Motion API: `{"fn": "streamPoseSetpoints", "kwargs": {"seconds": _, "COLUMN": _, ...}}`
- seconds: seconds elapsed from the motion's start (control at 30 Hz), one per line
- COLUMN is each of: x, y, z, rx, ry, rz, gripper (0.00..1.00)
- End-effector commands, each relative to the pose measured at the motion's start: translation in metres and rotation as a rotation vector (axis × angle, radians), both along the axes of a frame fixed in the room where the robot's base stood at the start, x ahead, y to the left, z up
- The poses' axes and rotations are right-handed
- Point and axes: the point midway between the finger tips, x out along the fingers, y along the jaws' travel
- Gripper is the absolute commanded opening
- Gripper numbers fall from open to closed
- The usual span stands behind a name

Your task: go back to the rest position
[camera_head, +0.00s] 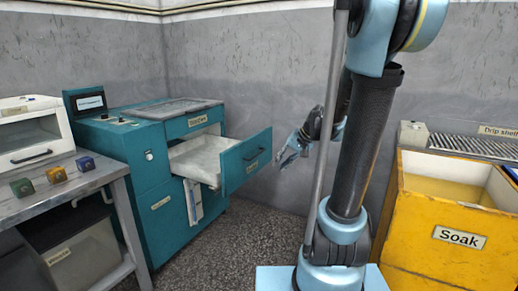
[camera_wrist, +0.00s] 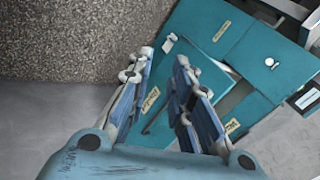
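My gripper (camera_head: 287,158) hangs in the air to the right of the teal machine's pulled-out drawer (camera_head: 243,162), with a gap between them in the head view. In the wrist view my gripper (camera_wrist: 165,58) has its two blue fingers apart with nothing held between them. My arm and a grey pole hide part of the wrist in the head view. The teal machine (camera_head: 162,207) stands by the wall, and its drawer is open and shows a pale inside. The machine also appears tilted in the wrist view (camera_wrist: 265,60).
A grey table (camera_head: 62,193) at left bears several small coloured cubes (camera_head: 56,175) and a white box with a window (camera_head: 30,130). A grey bin (camera_head: 80,250) is below. A yellow "Soak" tank (camera_head: 440,240) stands at right, near a drip shelf (camera_head: 475,146). Speckled floor lies between.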

Motion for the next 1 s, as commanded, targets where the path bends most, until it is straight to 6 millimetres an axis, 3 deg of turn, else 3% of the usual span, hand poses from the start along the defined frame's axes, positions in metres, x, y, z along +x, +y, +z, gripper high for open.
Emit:
{"fn": "streamPoseSetpoints", "kwargs": {"seconds": 0.1, "x": -0.032, "y": -0.007, "z": -0.003, "rx": -0.065, "ry": 0.008, "rz": 0.016, "gripper": 0.20}}
{"fn": "streamPoseSetpoints", "kwargs": {"seconds": 0.5, "x": -0.127, "y": -0.039, "z": -0.023, "rx": -0.287, "ry": 0.031, "rz": 0.066, "gripper": 0.20}}
{"fn": "streamPoseSetpoints", "kwargs": {"seconds": 0.8, "x": -0.190, "y": -0.069, "z": -0.048, "rx": -0.452, "ry": 0.047, "rz": 0.102, "gripper": 0.20}}
{"fn": "streamPoseSetpoints", "kwargs": {"seconds": 1.0, "x": -0.222, "y": -0.088, "z": -0.064, "rx": -0.547, "ry": 0.057, "rz": 0.120, "gripper": 0.20}}
